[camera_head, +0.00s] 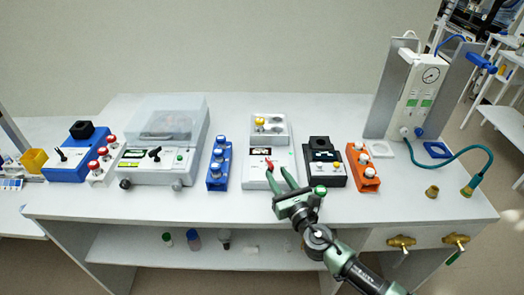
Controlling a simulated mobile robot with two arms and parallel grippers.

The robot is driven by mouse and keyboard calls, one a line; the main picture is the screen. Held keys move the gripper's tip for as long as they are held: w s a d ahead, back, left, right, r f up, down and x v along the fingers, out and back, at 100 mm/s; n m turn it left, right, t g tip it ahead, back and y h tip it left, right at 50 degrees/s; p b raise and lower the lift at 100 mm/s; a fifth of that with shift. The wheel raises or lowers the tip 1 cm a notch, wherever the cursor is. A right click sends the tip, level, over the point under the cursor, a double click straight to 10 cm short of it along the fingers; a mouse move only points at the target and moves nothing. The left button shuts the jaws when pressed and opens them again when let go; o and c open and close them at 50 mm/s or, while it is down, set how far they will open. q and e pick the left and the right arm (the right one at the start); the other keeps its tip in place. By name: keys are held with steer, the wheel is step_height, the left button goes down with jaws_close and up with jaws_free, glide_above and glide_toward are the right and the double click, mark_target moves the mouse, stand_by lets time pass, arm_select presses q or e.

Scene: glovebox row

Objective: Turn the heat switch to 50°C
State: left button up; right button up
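A white instrument (250,183) stands near the middle of the bench, with a small dark display (261,151) and a red knob (270,164) on its front panel. The knob appears to be the heat switch; its markings and setting are too small to read. My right gripper (276,174) reaches in from the lower right, its green fingers spread apart just in front of the knob. Contact between fingers and knob cannot be made out. Part of the instrument's front right side is hidden behind the gripper. My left gripper is not in view.
A blue rack (219,170) stands left of the instrument; a black device (323,172) and an orange rack (361,182) stand close on its right. Farther left is a large lidded machine (152,165). Brass valves (401,242) project from the bench's front right. The front bench strip is mostly clear.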

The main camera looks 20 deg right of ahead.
mark_target(272, 166)
steer(key=shift+w+r, duration=0.2)
steer(key=w, duration=0.2)
steer(key=shift+w+a+r, duration=0.25)
steer(key=shift+w+r, duration=0.05)
steer(key=shift+w, duration=0.1)
steer(key=w, duration=0.2)
steer(key=shift+w+a+f, duration=0.2)
steer(key=shift+w+f, duration=0.05)
steer(key=shift+w, duration=0.05)
steer(key=shift+w+r, duration=0.1)
steer(key=shift+w, duration=0.2)
jaws_close()
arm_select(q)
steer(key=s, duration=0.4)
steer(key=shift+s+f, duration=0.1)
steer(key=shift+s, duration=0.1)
